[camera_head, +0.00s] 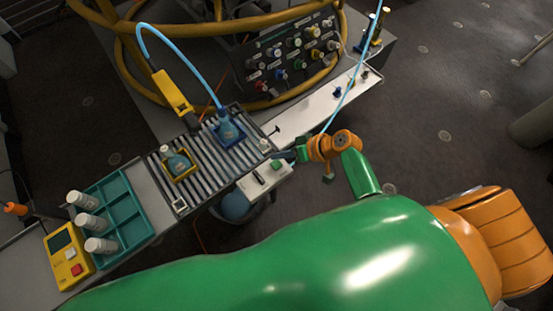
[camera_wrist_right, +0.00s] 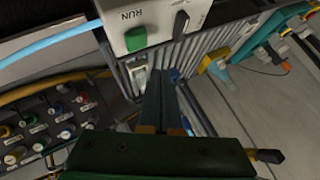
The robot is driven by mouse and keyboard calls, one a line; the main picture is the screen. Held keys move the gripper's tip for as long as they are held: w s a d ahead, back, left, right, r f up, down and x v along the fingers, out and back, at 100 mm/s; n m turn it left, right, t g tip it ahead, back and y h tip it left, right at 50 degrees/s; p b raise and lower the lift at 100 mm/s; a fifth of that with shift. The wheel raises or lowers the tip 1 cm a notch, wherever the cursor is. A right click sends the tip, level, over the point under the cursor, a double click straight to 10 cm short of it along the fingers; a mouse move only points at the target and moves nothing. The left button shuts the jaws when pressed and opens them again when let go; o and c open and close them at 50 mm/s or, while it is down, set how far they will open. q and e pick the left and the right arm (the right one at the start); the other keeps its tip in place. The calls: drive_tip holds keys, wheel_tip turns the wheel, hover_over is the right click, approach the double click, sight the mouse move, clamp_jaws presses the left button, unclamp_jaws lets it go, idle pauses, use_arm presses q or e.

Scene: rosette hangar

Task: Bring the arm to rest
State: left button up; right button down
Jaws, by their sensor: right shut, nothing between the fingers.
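My right arm reaches across the head view from the lower right. Its gripper (camera_head: 287,156) is shut and empty, beside the right end of the slatted rack. In the right wrist view the two dark fingers (camera_wrist_right: 163,88) lie together with nothing between them. They point toward the grey slats and a light box (camera_wrist_right: 158,22) marked RUN, with a green button and a black knob. This box (camera_head: 262,186) also shows in the head view, just below the gripper. I cannot tell whether the fingers touch anything. My left gripper is not in view.
The slatted rack (camera_head: 211,158) holds two blue flasks. A teal tray (camera_head: 124,220) with white bottles and a yellow box (camera_head: 67,254) stand at the left. A connector panel (camera_head: 292,55) and yellow tube frame are behind. A blue hose passes near the gripper. Open floor lies right.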

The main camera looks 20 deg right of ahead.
wheel_tip(320, 180, up, 2)
drive_tip(key=shift+r+p, duration=0.1)
drive_tip(key=shift+p, duration=0.55)
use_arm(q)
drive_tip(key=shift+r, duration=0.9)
use_arm(e)
drive_tip(key=shift+f, duration=0.2)
drive_tip(key=s+d+r+g+h, duration=0.1)
drive_tip(key=s+d+r+h, duration=0.2)
drive_tip(key=s, duration=0.5)
drive_tip(key=s+d+r+g+h, duration=0.1)
drive_tip(key=s+d+r+h, duration=0.1)
drive_tip(key=s+h, duration=0.35)
drive_tip(key=s+f+g+y, duration=0.1)
drive_tip(key=s+f, duration=0.1)
drive_tip(key=f, duration=0.7)
drive_tip(key=s+f, duration=0.3)
drive_tip(key=f, duration=0.5)
drive_tip(key=s+d+f+g, duration=0.1)
drive_tip(key=s+d+f, duration=0.1)
drive_tip(key=s+f, duration=0.7)
drive_tip(key=shift+s, duration=0.95)
